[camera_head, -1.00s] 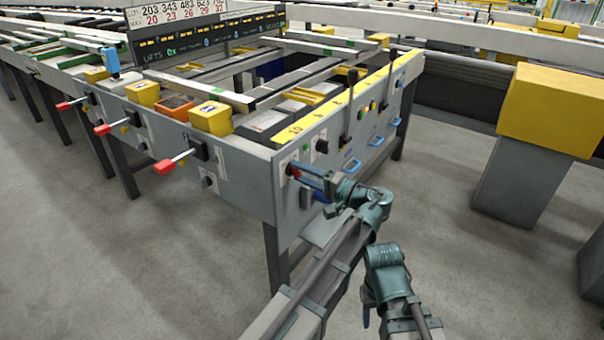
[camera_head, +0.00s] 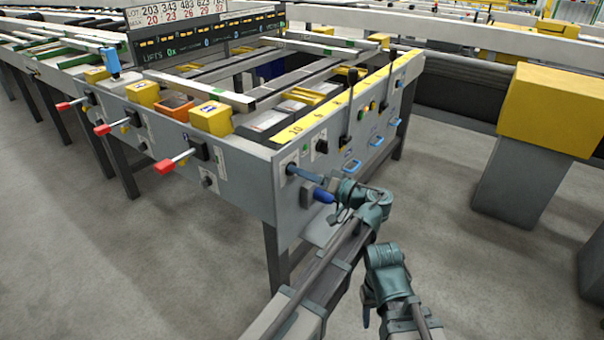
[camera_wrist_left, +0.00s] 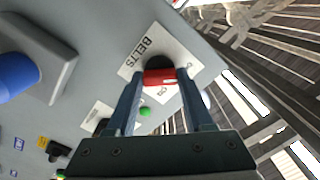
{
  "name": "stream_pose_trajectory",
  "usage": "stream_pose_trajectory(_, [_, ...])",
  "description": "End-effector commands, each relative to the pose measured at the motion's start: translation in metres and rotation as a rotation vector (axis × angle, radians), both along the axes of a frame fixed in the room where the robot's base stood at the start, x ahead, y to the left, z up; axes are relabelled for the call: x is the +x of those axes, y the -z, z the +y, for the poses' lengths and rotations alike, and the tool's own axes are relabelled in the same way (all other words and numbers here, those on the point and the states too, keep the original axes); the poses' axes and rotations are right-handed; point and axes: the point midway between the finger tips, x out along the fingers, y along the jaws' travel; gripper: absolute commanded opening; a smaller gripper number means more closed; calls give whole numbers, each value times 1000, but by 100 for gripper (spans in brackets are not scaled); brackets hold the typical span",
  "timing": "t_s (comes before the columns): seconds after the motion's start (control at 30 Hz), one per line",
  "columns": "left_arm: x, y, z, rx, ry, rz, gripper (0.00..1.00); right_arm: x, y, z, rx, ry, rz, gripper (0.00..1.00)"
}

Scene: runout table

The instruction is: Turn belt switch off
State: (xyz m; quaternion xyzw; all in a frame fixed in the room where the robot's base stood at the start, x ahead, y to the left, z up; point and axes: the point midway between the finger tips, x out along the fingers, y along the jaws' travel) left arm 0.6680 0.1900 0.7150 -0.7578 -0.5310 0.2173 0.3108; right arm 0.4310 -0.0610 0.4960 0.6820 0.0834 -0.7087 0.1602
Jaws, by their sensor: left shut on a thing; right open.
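The belt switch (camera_wrist_left: 160,77) has a red handle on a black round base, beside a white label reading BELTS, on the grey panel of the runout table. My left gripper (camera_wrist_left: 160,84) is shut on the red handle, one finger on each side. In the head view my left gripper (camera_head: 298,171) reaches the near end of the table's right side panel and hides the handle. My right gripper (camera_head: 366,317) shows only as a small blue finger part low in the head view, away from the table; most of it is hidden by its wrist.
A blue plug (camera_wrist_left: 14,75) on a grey box juts from the panel near the switch. A green button (camera_wrist_left: 144,112) sits close by. Black levers (camera_head: 351,90) and blue handles (camera_head: 351,166) line the panel further along. A yellow-topped post (camera_head: 550,110) stands right; floor between is clear.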

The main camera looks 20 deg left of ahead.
Motion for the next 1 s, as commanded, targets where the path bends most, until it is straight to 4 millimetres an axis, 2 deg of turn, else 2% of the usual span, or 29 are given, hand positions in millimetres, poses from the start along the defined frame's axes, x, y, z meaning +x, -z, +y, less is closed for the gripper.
stream_pose_trajectory(0.43, [-1, 1, 0, -9, -1, -7, 0, 0, 0, 0, 0, 0, 0, 50])
stream_pose_trajectory(0.47, [-1, 1, 0, -9, -1, -7, 56, 0, 0, 0, 0, 0, 0, 50])
stream_pose_trajectory(0.6, [-1, 1, 0, -6, -1, -7, 81, 0, 0, 0, 0, 0, 0, 50])
stream_pose_trajectory(1.0, [0, 0, 0, -4, 0, -7, 82, 0, 0, 0, 0, 0, 0, 50])
